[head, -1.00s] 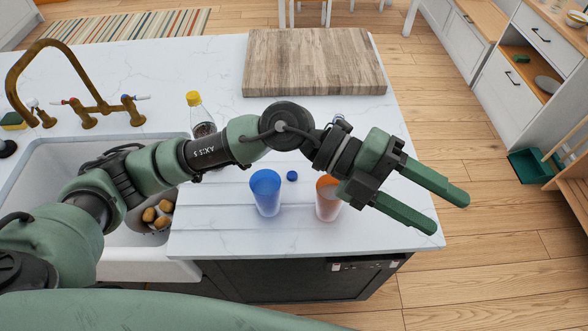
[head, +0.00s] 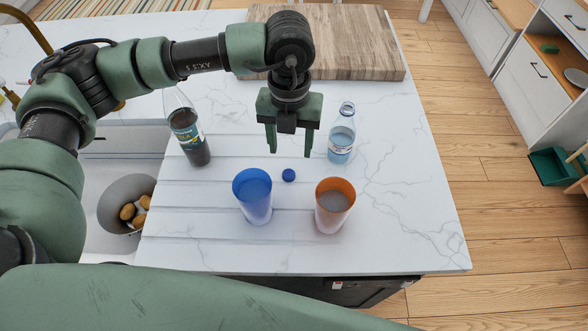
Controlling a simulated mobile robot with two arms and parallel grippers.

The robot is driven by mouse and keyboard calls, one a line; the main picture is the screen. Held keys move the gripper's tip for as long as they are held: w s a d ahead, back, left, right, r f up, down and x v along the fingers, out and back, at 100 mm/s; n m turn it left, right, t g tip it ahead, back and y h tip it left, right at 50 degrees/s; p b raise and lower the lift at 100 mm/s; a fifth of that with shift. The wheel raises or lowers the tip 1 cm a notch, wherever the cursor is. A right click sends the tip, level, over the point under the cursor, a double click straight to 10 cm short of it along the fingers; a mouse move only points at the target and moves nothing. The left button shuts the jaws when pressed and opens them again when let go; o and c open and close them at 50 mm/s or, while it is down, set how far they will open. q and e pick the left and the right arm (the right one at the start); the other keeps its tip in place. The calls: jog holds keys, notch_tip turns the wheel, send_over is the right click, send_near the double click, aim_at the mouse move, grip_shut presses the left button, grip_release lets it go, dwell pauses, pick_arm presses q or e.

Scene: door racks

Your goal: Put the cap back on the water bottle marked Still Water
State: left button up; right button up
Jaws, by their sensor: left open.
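A small clear bottle with water (head: 341,136) stands upright and without a cap on the white counter, right of my left gripper. Its label is too small to read. A small round blue cap (head: 289,175) lies on the counter between the two cups. My left gripper (head: 301,150) is open and empty, pointing down above the counter just behind the cap, with its fingers spread apart. My right gripper is not in view.
A blue cup (head: 253,197) and an orange-rimmed cup (head: 333,206) stand in front of the cap. A dark cola bottle (head: 188,131) stands left. A wooden board (head: 350,45) lies at the back. A sink with a bowl of potatoes (head: 126,203) is at left. The counter's right side is clear.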

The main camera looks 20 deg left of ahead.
aim_at(288, 174)
pick_arm(q)
jog(key=shift+w+f, duration=0.15)
jog(key=shift+f, duration=0.15)
jog(key=shift+a+r, duration=0.1)
jog(key=shift+s+r, duration=0.1)
jog(key=shift+s, duration=0.25)
jog(key=shift+f, duration=0.25)
jog(key=shift+w+f+p, duration=0.1)
jog(key=shift+f+p, duration=0.4)
jog(key=shift+f, duration=0.65)
jog(key=f+p, duration=0.1)
jog(key=f, duration=0.1)
jog(key=s+f+p, duration=0.1)
jog(key=f, duration=0.1)
jog(key=shift+a+f+p, duration=0.1)
jog(key=shift+f+p, duration=0.1)
jog(key=shift+p, duration=0.15)
jog(key=shift+w+f, duration=0.1)
jog(key=shift+f, duration=0.25)
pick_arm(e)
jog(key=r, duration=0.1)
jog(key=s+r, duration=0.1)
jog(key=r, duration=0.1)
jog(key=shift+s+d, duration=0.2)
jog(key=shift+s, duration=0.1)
pick_arm(q)
grip_shut()
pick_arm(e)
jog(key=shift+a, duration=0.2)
